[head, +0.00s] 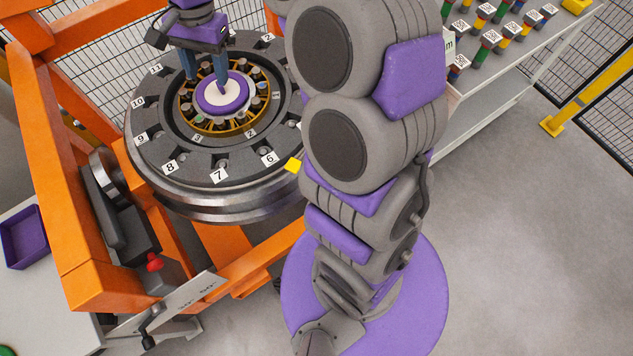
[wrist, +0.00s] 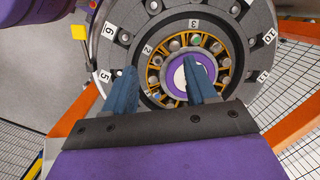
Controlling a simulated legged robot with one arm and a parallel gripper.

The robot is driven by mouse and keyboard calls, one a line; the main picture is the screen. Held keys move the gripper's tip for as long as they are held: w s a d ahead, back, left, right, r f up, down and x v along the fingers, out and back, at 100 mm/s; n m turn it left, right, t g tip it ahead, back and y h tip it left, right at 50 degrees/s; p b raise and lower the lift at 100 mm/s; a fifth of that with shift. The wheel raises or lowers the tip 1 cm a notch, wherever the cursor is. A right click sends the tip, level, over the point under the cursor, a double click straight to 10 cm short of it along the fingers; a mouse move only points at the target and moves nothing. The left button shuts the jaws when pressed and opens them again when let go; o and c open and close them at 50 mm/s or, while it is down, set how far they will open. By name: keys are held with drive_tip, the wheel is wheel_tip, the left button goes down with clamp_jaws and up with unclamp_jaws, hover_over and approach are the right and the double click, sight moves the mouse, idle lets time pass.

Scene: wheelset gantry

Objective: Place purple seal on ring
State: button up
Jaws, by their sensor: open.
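The purple seal (head: 239,98) is a purple ring that lies around the pale centre of the wheelset's hub. In the wrist view the seal (wrist: 173,71) shows partly behind my fingers. Around it is a yellow bearing cage (head: 190,122) with several rollers, set in a dark numbered ring (head: 154,124). My gripper (head: 206,84) is above the hub with its blue fingers apart. One fingertip shows over the seal's pale centre. In the wrist view my gripper (wrist: 162,78) is open with nothing held between the fingers. Whether a finger touches the seal cannot be told.
An orange gantry frame (head: 50,170) surrounds the wheelset. A purple bin (head: 24,238) is at the left. A white shelf (head: 490,95) with several coloured labelled parts stands at the upper right. Open floor lies at the right.

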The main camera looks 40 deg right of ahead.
drive_tip(key=s+d+f+n, duration=0.1)
drive_tip(key=s+n, duration=0.2)
drive_tip(key=s, duration=0.7)
drive_tip(key=s+d+f+n+g+h, duration=0.1)
drive_tip(key=s+f+n, duration=0.1)
drive_tip(key=s, duration=0.9)
drive_tip(key=s+d+f+n, duration=0.1)
drive_tip(key=s+n, duration=0.3)
drive_tip(key=s, duration=0.6)
drive_tip(key=shift+s+d+f+n+h, duration=0.2)
drive_tip(key=shift+d+f+n+h, duration=0.1)
drive_tip(key=shift+d+h, duration=0.1)
